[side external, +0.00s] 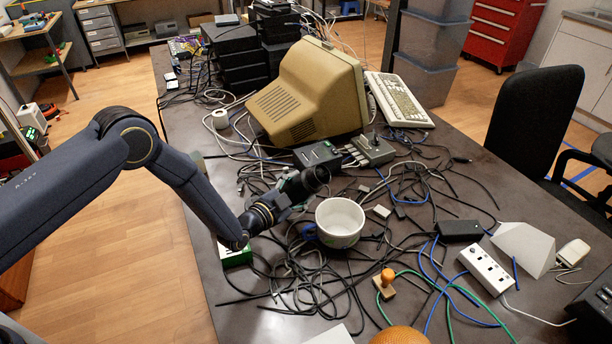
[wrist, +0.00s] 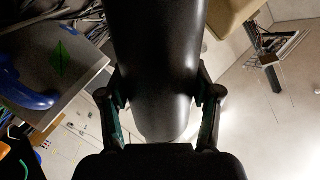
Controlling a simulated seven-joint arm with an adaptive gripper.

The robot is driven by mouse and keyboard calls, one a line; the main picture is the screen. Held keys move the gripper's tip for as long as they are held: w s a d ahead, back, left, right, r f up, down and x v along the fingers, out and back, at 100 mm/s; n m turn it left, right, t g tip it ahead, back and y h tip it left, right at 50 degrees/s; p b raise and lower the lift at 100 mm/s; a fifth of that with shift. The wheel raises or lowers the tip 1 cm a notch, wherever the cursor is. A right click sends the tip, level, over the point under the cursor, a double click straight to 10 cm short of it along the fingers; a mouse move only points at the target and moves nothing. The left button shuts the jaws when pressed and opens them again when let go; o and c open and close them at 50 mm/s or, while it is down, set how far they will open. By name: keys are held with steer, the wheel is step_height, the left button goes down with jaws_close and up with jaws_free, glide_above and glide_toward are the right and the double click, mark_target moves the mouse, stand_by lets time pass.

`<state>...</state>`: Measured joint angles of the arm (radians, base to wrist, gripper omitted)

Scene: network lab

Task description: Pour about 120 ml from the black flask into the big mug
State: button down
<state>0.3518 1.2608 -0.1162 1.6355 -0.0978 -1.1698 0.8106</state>
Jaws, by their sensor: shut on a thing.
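The big mug (side external: 345,240) is white with a blue handle and stands upright among cables on the dark table. Its wall, with a green mark, shows at the left of the wrist view (wrist: 85,78), where it looks turned on its side. My gripper (side external: 287,192) is shut on the black flask (side external: 316,178), which also fills the upper middle of the wrist view (wrist: 155,50) between both fingers. The flask is held above the table, up and left of the mug in the side view, and looks tilted. No liquid stream is visible. The mug's contents are unclear.
A beige monitor (side external: 308,95) and small grey and black boxes (side external: 372,150) stand behind the mug. Tangled cables cover much of the table. A wooden piece with an orange knob (side external: 387,277), a power strip (side external: 486,268) and an orange ball-like thing (side external: 399,336) are at the front.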

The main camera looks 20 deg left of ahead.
steer(key=shift+a+f+m, duration=0.15)
steer(key=shift+f+m, duration=0.15)
steer(key=shift+m, duration=0.2)
steer(key=shift+w+a+r+m+y, duration=0.1)
steer(key=shift+a+r+m+y, duration=0.15)
steer(key=shift+m+y, duration=0.25)
steer(key=shift+a+m, duration=0.1)
steer(key=shift+m, duration=0.2)
steer(key=shift+a+f+m+y, duration=0.15)
steer(key=shift+f+m+y, duration=0.15)
steer(key=shift+f+m, duration=0.2)
steer(key=shift+a+m, duration=0.15)
steer(key=shift+m, duration=0.55)
steer(key=shift+d+r+m+y, duration=0.4)
steer(key=shift+d, duration=0.05)
steer(key=shift+d+r+m, duration=0.3)
steer(key=shift+g+y, duration=0.3)
steer(key=shift+a+m, duration=0.2)
steer(key=shift+m, duration=0.1)
